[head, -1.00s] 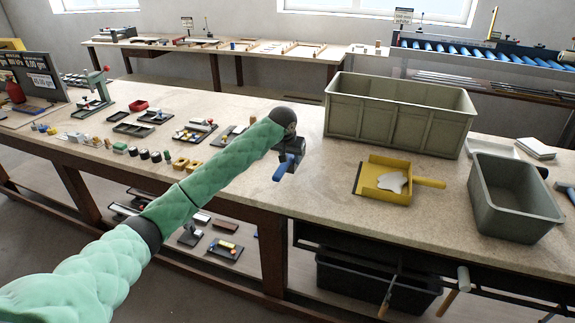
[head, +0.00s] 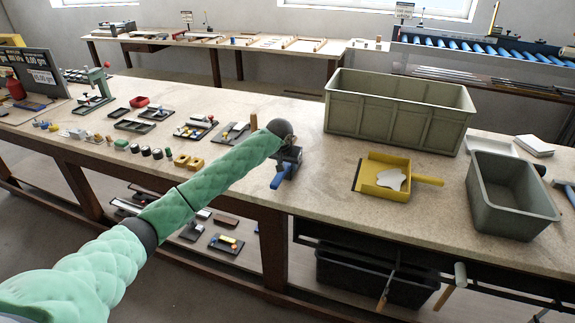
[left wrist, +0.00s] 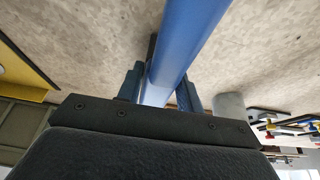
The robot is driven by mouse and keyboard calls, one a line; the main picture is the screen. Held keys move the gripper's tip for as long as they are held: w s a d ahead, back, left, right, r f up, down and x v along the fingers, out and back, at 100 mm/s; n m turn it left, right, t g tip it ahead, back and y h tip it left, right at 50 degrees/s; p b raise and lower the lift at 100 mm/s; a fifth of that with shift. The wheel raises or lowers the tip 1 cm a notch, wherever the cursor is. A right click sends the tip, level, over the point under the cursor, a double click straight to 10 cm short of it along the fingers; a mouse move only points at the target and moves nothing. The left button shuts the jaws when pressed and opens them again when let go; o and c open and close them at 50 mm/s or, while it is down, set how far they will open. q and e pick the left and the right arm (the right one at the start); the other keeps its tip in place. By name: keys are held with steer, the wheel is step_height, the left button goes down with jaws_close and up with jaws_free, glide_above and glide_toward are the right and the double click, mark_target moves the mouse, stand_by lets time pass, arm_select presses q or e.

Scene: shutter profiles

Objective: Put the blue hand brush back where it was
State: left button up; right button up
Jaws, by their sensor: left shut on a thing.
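My left gripper (head: 285,172) is above the front part of the workbench (head: 325,185), left of the yellow dustpan. It is shut on the blue hand brush (head: 277,181); a blue end sticks out below the jaws. In the left wrist view, the brush's blue handle (left wrist: 185,45) runs between the two fingers (left wrist: 158,92). The bristles are not clear in either view. I cannot tell whether the brush touches the bench top. My right gripper is not in view.
The yellow dustpan (head: 367,178) holds a pale flat piece (head: 391,180). A large grey-green crate (head: 395,118) stands behind it, and a grey bin (head: 508,205) at right. Trays with small parts (head: 197,129) lie to the left. The bench is bare between gripper and dustpan.

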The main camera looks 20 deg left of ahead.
arm_select(q)
steer(key=o, duration=0.5)
steer(key=shift+f, duration=0.1)
steer(key=o, duration=0.4)
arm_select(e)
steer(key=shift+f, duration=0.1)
arm_select(q)
steer(key=shift+r, duration=0.3)
steer(key=b+v, duration=0.3)
steer(key=v, duration=0.8)
steer(key=shift+s+r, duration=0.25)
steer(key=shift+r, duration=0.05)
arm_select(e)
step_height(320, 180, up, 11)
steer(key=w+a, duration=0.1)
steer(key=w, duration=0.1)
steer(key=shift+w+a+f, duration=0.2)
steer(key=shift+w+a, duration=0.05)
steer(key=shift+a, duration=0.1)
